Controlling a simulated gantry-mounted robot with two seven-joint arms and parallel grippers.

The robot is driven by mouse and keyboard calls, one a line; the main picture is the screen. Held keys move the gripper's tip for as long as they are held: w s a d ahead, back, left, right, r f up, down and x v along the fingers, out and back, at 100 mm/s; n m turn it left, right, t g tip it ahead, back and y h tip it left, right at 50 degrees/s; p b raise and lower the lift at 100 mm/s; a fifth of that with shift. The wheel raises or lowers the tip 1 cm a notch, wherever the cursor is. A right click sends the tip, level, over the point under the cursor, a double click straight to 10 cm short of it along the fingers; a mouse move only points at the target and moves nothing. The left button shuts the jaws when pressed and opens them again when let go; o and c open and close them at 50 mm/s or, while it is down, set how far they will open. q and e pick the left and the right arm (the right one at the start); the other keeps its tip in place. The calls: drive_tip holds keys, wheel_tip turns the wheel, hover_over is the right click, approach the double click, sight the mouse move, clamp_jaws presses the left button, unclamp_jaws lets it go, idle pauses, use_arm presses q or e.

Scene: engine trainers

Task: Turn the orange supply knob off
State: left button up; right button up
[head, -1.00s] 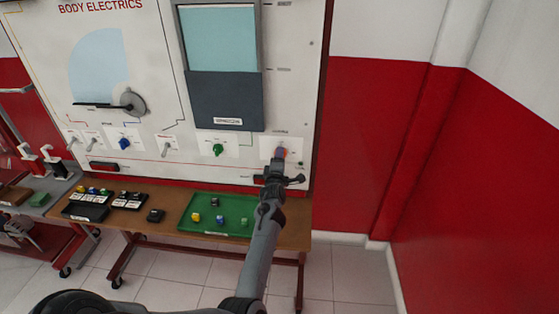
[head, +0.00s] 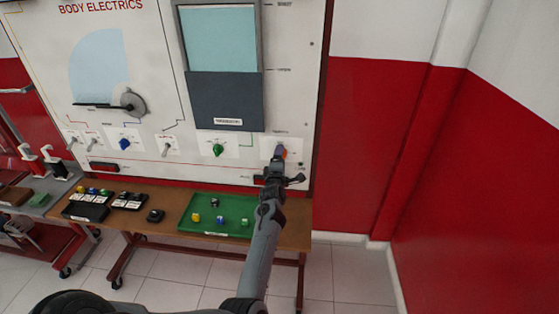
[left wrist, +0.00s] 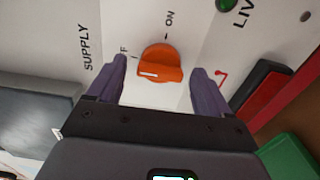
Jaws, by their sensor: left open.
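The orange supply knob (left wrist: 160,62) is on the white panel, with a white mark on its raised grip. The word ON is printed above it, and a partly hidden label ending in F is at its upper left. My left gripper (left wrist: 160,88) is open, with one finger on each side of the knob. A gap shows between each finger and the knob. In the head view the left gripper (head: 279,156) is at the panel's lower right and partly covers the knob (head: 284,153). My right gripper is not in view.
A green knob (head: 218,149) and a blue knob (head: 124,143) are further left on the panel. A red rocker switch (left wrist: 268,92) is close to the right finger. Below, a table holds a green tray (head: 187,222) with small blocks.

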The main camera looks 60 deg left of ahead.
use_arm(q)
drive_tip(key=p+v, duration=0.1)
drive_tip(key=v, duration=1)
idle(0.4)
drive_tip(key=s+d+f+m+g+h, duration=0.1)
drive_tip(key=s+d+f+m+h, duration=0.3)
drive_tip(key=d+m, duration=0.65)
drive_tip(key=s+d+f+m+h, duration=0.1)
drive_tip(key=d+f+m+h, duration=0.1)
drive_tip(key=d+m+h, duration=0.65)
drive_tip(key=s+d+f+m+g+h, duration=0.1)
drive_tip(key=s+d+f+m+g, duration=0.1)
drive_tip(key=s+d+m, duration=0.35)
drive_tip(key=s+d+f+m+g, duration=0.2)
drive_tip(key=s+d+g, duration=0.1)
drive_tip(key=s+d, duration=0.45)
drive_tip(key=s+d+f+m+g+h, duration=0.1)
drive_tip(key=s+d+f+m+g, duration=0.1)
drive_tip(key=s+d+m, duration=0.35)
wheel_tip(320, 180, up, 34)
drive_tip(key=s+n+p, duration=0.1)
drive_tip(key=p, duration=3.3)
drive_tip(key=shift+d+n, duration=0.3)
drive_tip(key=shift+d, duration=0.15)
